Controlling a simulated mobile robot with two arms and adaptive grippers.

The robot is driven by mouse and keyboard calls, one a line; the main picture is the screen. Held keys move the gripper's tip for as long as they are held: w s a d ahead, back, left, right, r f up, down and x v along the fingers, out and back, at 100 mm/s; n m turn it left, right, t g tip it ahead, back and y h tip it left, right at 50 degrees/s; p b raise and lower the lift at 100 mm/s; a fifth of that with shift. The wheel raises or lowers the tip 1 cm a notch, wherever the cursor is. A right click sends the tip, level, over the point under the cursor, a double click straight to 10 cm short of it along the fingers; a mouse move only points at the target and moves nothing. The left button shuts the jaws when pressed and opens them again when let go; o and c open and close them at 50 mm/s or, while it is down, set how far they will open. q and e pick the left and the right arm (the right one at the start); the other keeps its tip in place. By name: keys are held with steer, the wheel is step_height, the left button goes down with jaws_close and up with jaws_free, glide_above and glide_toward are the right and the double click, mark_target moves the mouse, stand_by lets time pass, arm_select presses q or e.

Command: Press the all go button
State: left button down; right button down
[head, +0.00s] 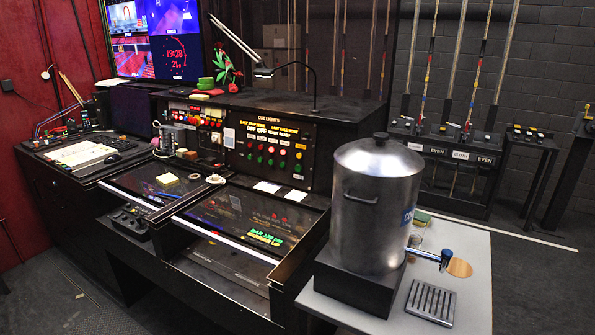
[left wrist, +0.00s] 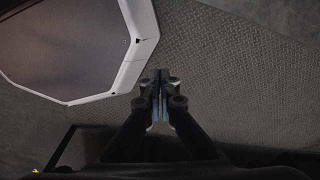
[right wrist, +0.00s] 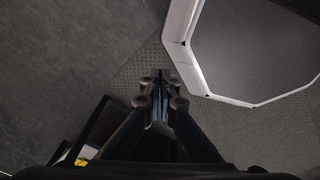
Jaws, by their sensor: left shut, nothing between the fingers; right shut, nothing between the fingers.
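The cue lights panel (head: 250,139) stands upright at the back of the black desk in the head view. It carries several small round green, red and yellow buttons (head: 271,150) in rows under labels. The labels are too small to read surely, so I cannot tell which is the all go button. No gripper shows in the head view. My left gripper (left wrist: 160,76) is shut and empty in the left wrist view, over bare floor. My right gripper (right wrist: 160,76) is shut and empty in the right wrist view, also over floor. Neither is near the panel.
A large metal urn (head: 370,210) on a black base stands on a grey side table (head: 472,298), right of the panel. A drip grate (head: 431,302) lies beside it. A gooseneck lamp (head: 313,85) rises behind the panel. Monitors (head: 150,40) stand at back left.

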arm_select(q)
steer(key=shift+s+a, duration=0.1)
steer(key=shift+s, duration=0.75)
steer(key=shift+w, duration=0.2)
